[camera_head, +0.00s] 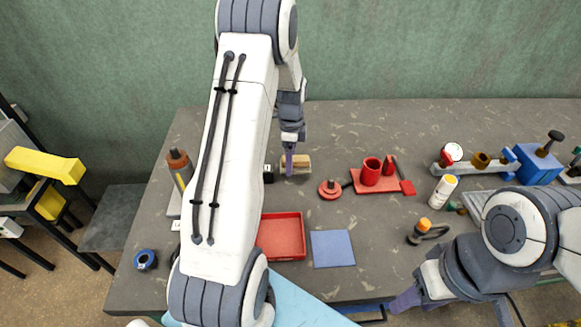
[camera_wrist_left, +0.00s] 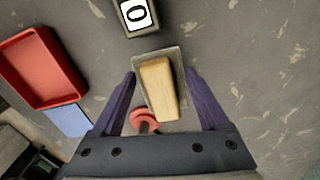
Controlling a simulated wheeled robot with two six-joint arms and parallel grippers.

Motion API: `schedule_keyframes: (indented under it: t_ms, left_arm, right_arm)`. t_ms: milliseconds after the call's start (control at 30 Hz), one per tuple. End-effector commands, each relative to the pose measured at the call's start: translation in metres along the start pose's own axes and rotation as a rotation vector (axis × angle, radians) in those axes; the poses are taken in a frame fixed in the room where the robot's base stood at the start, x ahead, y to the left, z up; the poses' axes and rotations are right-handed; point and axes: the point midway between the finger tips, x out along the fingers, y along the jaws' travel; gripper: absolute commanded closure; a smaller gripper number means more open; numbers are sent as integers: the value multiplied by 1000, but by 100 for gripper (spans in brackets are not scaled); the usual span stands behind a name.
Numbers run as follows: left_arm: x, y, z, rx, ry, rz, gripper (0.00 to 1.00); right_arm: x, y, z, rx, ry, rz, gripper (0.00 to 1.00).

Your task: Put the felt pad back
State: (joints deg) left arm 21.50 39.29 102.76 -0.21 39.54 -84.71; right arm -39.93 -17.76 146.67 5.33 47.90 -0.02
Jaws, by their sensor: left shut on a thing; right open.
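The felt pad, a pale wooden block on a flat grey base, shows in the head view (camera_head: 299,164) and in the left wrist view (camera_wrist_left: 158,88). My left gripper (camera_head: 290,153) points down at it on the far middle of the table. Its purple fingers are shut on the pad's grey base, one on each side. Whether the pad touches the table is hard to tell. My right gripper (camera_head: 408,299) is open near the table's front edge, partly cut off from clear view by its own arm.
A marker with a 0 (camera_wrist_left: 138,15) stands beside the pad. A red tray (camera_head: 281,237) and a blue square (camera_head: 332,248) lie nearer the front. A red round knobbed piece (camera_head: 330,189) and a red stand (camera_head: 375,183) are to the right. A brown-topped bottle (camera_head: 179,164) stands left.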

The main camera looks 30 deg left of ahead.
Motion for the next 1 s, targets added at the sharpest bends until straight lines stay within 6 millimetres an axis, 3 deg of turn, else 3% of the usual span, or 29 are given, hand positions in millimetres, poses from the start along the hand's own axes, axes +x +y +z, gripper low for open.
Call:
schedule_keyframes:
  t_ms: [300, 700, 733, 767, 800, 1000]
  left_arm:
    - [38, -1, 1, 0, 0, 3, 100]
    - [45, -2, 1, 0, 0, 1, 100]
    - [45, -2, 1, 0, 0, 1, 19]
    - [44, -2, 1, 0, 0, 1, 7]
    - [44, -2, 1, 0, 0, 1, 0]
    - [44, -2, 1, 0, 0, 1, 0]
  right_arm:
    - [-10, -1, 0, 0, 0, 0, 50]
    - [-7, 0, 0, 0, 0, 0, 50]
    - [-7, 0, 0, 0, 0, 0, 50]
    - [-8, -1, 0, 0, 0, 0, 50]
    - [-8, -1, 0, 0, 0, 0, 50]
    - [-8, -1, 0, 0, 0, 0, 50]
